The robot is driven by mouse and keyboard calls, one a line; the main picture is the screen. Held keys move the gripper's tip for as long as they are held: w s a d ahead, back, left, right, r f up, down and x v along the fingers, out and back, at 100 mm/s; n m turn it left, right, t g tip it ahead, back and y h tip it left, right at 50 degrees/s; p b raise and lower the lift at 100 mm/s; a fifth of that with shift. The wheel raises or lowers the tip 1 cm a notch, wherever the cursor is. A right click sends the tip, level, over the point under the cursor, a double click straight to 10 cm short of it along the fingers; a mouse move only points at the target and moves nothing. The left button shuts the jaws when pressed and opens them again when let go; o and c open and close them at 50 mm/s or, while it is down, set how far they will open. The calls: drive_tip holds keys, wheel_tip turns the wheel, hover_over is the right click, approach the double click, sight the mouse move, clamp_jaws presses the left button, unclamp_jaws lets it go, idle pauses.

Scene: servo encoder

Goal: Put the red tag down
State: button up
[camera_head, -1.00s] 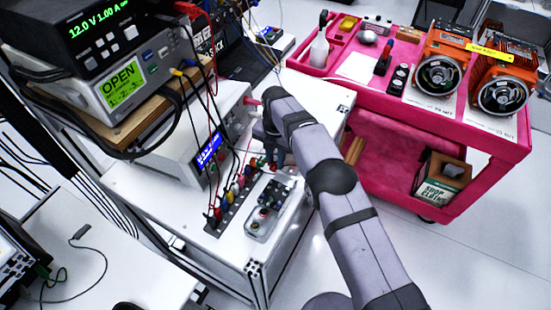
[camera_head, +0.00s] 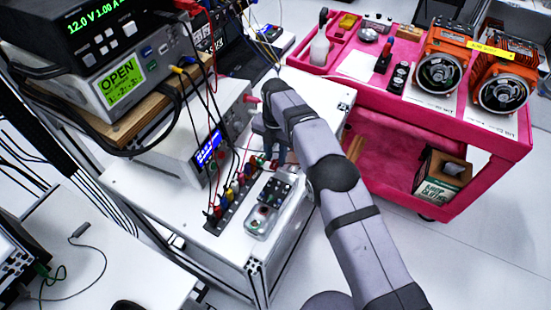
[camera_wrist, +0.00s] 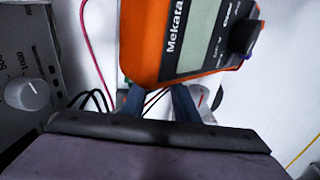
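My gripper (camera_head: 270,155) is over the white bench top, near the row of coloured plugs and the front of the bench instrument. In the wrist view its two blue-grey fingers (camera_wrist: 157,101) stand apart, with a clear gap and thin wires behind. Their tips meet the lower edge of an orange handheld meter (camera_wrist: 180,78) in the picture, and may be partly hidden by it. I cannot make out the red tag in either view. Small red bits near the fingers in the head view are too small to identify.
A terminal strip (camera_head: 222,216) with coloured plugs and leads and a clear box (camera_head: 263,222) are close to the gripper. Stacked instruments (camera_head: 120,80) stand at left. A pink cart (camera_head: 440,118) with orange motors (camera_head: 443,62) is at right. Bare bench top lies behind the arm.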

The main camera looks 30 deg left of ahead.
sight(276, 163)
wheel_tip(276, 163, up, 11)
drive_tip(key=shift+f+p, duration=0.2)
drive_tip(key=shift+p, duration=0.15)
drive_tip(key=shift+d, duration=0.1)
drive_tip(key=d+f+m+g+h, duration=0.1)
drive_tip(key=d+f+m+g, duration=0.15)
drive_tip(key=d+m, duration=0.75)
drive_tip(key=s+d+m, duration=0.6)
drive_tip(key=d+m, duration=0.2)
drive_tip(key=d, duration=0.3)
drive_tip(key=s+d+r+m+t, duration=0.1)
drive_tip(key=s+d+m, duration=0.5)
drive_tip(key=d+m, duration=0.3)
drive_tip(key=s+d+m+t+y, duration=0.1)
drive_tip(key=s+d+m, duration=0.6)
drive_tip(key=d, duration=0.6)
drive_tip(key=shift+r+m, duration=0.35)
drive_tip(key=shift+m, duration=0.65)
